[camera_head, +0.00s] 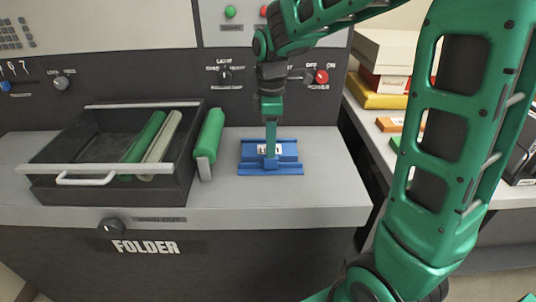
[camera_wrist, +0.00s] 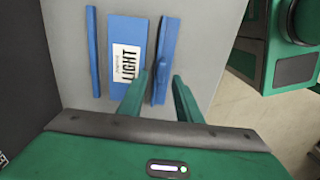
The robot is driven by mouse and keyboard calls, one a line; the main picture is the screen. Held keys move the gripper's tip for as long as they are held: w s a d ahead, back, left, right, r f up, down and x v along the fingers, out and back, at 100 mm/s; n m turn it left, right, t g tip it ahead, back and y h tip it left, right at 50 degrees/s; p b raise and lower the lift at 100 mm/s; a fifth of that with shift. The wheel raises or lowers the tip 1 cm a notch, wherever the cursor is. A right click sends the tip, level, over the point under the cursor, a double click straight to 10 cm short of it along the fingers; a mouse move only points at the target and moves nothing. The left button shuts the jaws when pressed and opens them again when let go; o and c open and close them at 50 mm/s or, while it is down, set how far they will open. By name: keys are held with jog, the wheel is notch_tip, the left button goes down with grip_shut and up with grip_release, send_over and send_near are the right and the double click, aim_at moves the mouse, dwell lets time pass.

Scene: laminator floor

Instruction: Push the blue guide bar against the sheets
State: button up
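A blue piece with a white label (camera_head: 268,149) lies on the folder's grey top in the head view. In the wrist view the label reads "LIGHT" (camera_wrist: 125,65). One thin blue bar (camera_wrist: 93,50) lies left of the labelled piece, with a grey gap between. A thicker blue bar (camera_wrist: 167,45) stands close along its right side; whether they touch is unclear. My gripper (camera_wrist: 161,76) points down over this thicker bar, with one green finger on each side. The fingers are apart, and a gap shows beside the right finger. Separate sheets cannot be made out.
A dark tray (camera_head: 50,190) with a light handle and green and pale rolls is at the left. A green roller (camera_head: 210,135) stands between it and the blue parts. The control panel (camera_head: 130,78) rises behind. Grey top is free to the right.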

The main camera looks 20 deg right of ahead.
notch_tip(320, 180, up, 5)
jog(key=shift+r, duration=0.1)
dwell(0.3)
